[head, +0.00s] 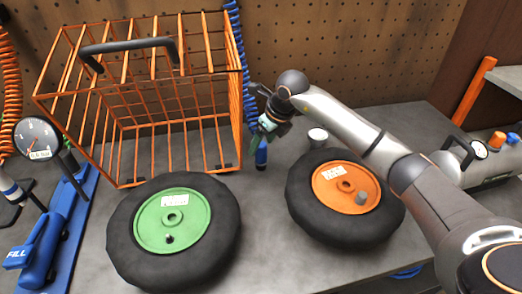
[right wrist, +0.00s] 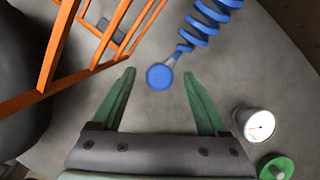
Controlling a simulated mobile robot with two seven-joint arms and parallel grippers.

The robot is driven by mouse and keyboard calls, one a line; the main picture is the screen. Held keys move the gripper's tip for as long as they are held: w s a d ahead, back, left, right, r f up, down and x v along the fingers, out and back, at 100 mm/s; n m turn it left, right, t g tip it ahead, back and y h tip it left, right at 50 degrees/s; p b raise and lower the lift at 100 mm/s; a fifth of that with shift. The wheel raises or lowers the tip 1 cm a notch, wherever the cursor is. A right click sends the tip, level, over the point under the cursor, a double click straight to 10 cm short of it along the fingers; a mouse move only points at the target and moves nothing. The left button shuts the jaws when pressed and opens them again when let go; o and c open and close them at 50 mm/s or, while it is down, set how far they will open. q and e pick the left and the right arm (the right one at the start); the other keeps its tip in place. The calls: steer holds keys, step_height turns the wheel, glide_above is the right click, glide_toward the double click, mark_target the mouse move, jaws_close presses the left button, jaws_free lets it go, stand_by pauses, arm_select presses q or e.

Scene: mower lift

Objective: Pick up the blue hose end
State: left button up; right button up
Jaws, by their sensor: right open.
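The blue hose end (head: 261,154) hangs upright at the bottom of a blue coiled hose (head: 240,60), just right of the orange cage. In the right wrist view its round blue tip (right wrist: 160,77) and a grey collar show between my fingertips, with a gap on both sides. I cannot tell how far below the fingertips it is. My right gripper (head: 263,137) is open and empty, pointing down at the hose end and partly covering it in the head view. Its green fingers (right wrist: 159,73) stand wide apart. My left gripper is not in view.
The orange wire cage (head: 236,120) stands close left of the hose. Wheels with a green hub (head: 173,221) and an orange hub (head: 345,187) lie in front. A small white gauge (head: 318,135) is to the right. A pegboard (head: 350,45) is behind.

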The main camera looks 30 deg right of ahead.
steer(key=shift+x, duration=0.95)
steer(key=shift+r, duration=0.1)
steer(key=shift+c, duration=0.3)
jaws_close()
